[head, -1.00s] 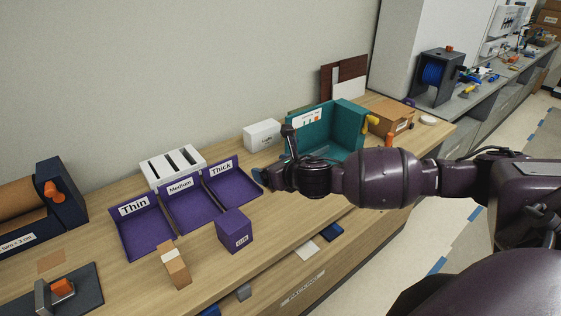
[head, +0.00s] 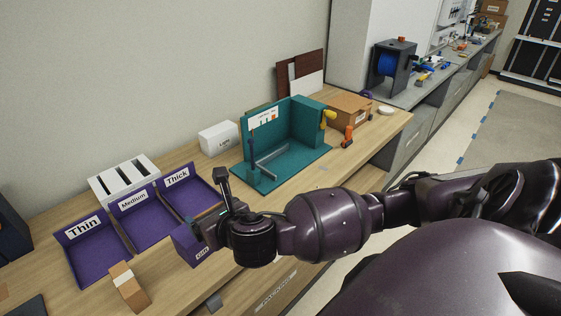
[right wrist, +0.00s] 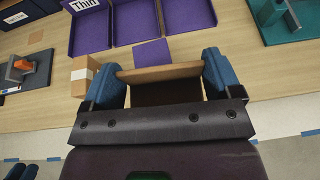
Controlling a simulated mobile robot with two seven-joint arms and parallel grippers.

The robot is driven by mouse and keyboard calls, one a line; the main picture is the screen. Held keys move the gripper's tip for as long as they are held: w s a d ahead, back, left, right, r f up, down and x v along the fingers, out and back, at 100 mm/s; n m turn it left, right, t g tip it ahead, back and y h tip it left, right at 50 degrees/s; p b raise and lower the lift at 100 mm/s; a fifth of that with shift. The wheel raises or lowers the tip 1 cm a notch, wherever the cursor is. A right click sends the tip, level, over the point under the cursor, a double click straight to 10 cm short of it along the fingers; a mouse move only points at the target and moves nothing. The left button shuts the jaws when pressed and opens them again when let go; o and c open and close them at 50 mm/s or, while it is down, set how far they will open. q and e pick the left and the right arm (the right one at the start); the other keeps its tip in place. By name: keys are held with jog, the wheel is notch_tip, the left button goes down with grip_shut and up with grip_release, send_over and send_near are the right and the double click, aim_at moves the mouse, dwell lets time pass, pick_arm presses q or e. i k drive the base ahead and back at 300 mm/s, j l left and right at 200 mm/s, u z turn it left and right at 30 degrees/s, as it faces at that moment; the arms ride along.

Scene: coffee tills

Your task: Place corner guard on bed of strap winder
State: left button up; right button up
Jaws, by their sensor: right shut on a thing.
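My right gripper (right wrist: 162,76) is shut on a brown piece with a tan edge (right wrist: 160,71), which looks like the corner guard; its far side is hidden. A dark frame with a blue reel (head: 388,64), perhaps the strap winder, stands on the grey counter, far from the gripper. Dark blue shapes (right wrist: 24,172) at the wrist view's lower left may be my left gripper.
Purple trays marked Thin (head: 98,262), Medium (head: 150,233) and Thick (head: 190,192) lie left. A teal fixture (head: 310,165) with a grey angled bar stands mid-bench. A tan block (head: 128,287) sits in front. A cardboard box (head: 350,110) stands farther right.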

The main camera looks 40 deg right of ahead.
aim_at(284, 165)
jog(key=i+l+u, duration=0.1)
jog(key=l+u, duration=0.15)
jog(key=l, duration=0.9)
jog(key=l+u, duration=0.3)
jog(key=l, duration=0.85)
